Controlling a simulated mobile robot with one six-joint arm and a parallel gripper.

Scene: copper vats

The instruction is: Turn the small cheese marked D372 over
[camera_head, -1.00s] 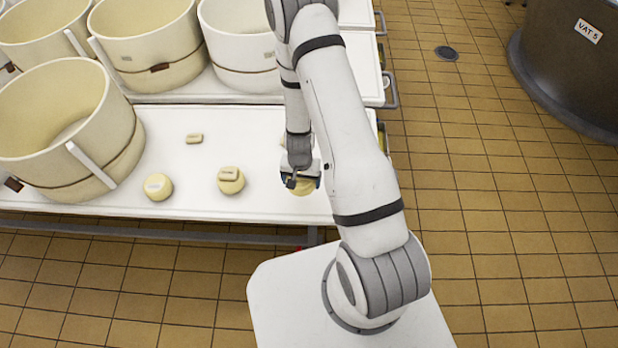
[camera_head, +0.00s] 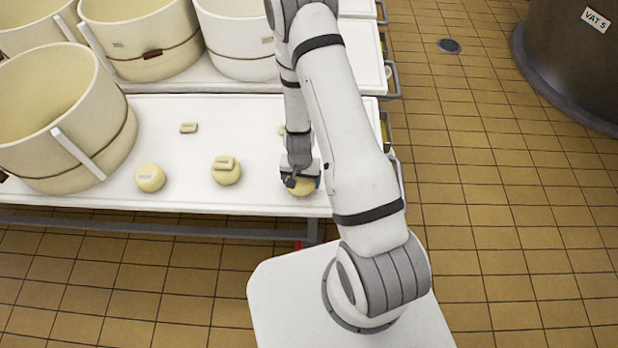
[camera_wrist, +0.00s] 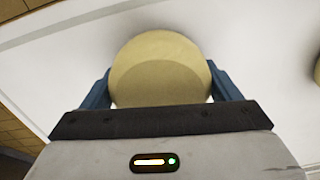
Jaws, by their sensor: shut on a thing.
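My gripper (camera_head: 300,184) is at the front right of the white table (camera_head: 200,195). It is shut on a small round pale-yellow cheese (camera_head: 301,189). In the wrist view the cheese (camera_wrist: 160,62) sits between the two blue fingers, one at each side. No mark can be read on its visible face. Two more small cheeses stand to the left on the table: one (camera_head: 150,178) with a pale label, whose text is too small to read, and one (camera_head: 227,176) with a small block (camera_head: 224,163) on top.
Large cream hoops with bands stand at the left, one on the near table (camera_head: 60,130) and others on the table behind. A small block (camera_head: 188,128) lies on the near table. Tiled floor is open to the right, with a dark vat marked VAT 5 (camera_head: 570,60) beyond.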

